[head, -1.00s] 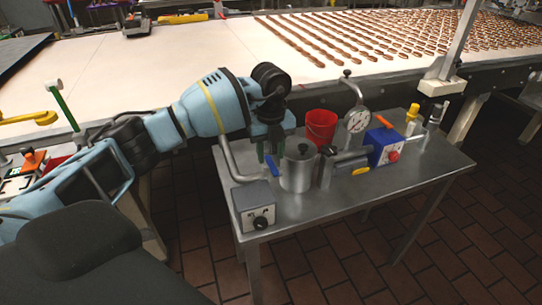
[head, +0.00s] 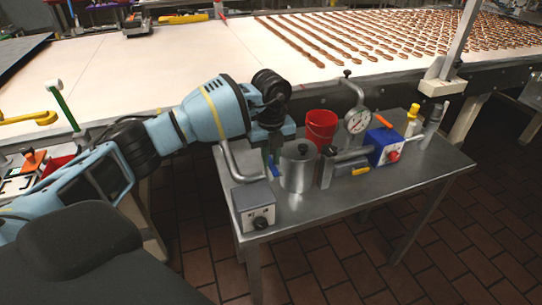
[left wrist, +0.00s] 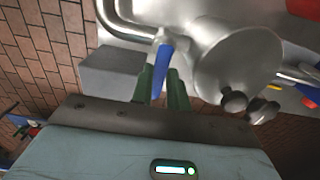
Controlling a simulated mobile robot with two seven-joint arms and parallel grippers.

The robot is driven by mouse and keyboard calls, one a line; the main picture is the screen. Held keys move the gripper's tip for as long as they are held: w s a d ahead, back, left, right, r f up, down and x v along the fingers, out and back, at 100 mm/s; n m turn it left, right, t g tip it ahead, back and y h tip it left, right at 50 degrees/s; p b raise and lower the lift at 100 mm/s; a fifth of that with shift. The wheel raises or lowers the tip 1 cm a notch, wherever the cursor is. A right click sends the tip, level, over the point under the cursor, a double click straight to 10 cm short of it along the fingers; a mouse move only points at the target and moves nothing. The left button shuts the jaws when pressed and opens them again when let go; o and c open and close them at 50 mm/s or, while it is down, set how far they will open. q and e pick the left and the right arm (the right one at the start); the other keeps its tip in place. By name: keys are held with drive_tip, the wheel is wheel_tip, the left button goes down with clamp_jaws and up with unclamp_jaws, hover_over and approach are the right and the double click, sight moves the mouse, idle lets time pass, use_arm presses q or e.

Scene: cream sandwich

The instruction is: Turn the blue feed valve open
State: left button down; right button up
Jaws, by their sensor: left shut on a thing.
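The blue feed valve handle (head: 274,168) sits on a metal pipe left of the steel pot (head: 298,168), above the grey control box (head: 254,204). My left gripper (head: 269,158) reaches down to it from the left and hides part of it. In the left wrist view, the blue handle (left wrist: 163,66) lies between the two green fingers of my left gripper (left wrist: 160,82), which is shut on it. The valve's joint with the pipe is partly hidden. My right gripper is not in view.
The steel table (head: 330,202) also holds a red bucket (head: 320,128), a pressure gauge (head: 357,121) and a blue box with a red knob (head: 383,146). The pot stands close beside my left gripper. The conveyor (head: 170,65) runs behind. The table's front is mostly clear.

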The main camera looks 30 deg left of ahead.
use_arm(q)
drive_tip(key=shift+m, duration=0.3)
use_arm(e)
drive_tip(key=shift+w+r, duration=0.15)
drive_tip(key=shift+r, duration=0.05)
use_arm(q)
drive_tip(key=shift+s+a+r+m+p, duration=0.1)
drive_tip(key=shift+m+p, duration=0.15)
drive_tip(key=shift+m, duration=0.2)
drive_tip(key=shift+s+a+r+m+p, duration=0.1)
drive_tip(key=shift+m+p, duration=0.1)
drive_tip(key=shift+m, duration=0.25)
drive_tip(key=m, duration=0.4)
drive_tip(key=a+m, duration=0.1)
drive_tip(key=m, duration=0.4)
drive_tip(key=a+m, duration=0.1)
drive_tip(key=m, duration=0.3)
drive_tip(key=shift+s+a+f+m+p, duration=0.1)
drive_tip(key=shift+a+f+m+p, duration=0.1)
drive_tip(key=shift+a+m+p, duration=0.15)
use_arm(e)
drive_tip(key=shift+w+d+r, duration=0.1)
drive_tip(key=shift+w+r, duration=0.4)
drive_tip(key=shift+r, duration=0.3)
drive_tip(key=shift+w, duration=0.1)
use_arm(q)
drive_tip(key=c, duration=1.4)
unclamp_jaws()
drive_tip(key=shift+o, duration=0.2)
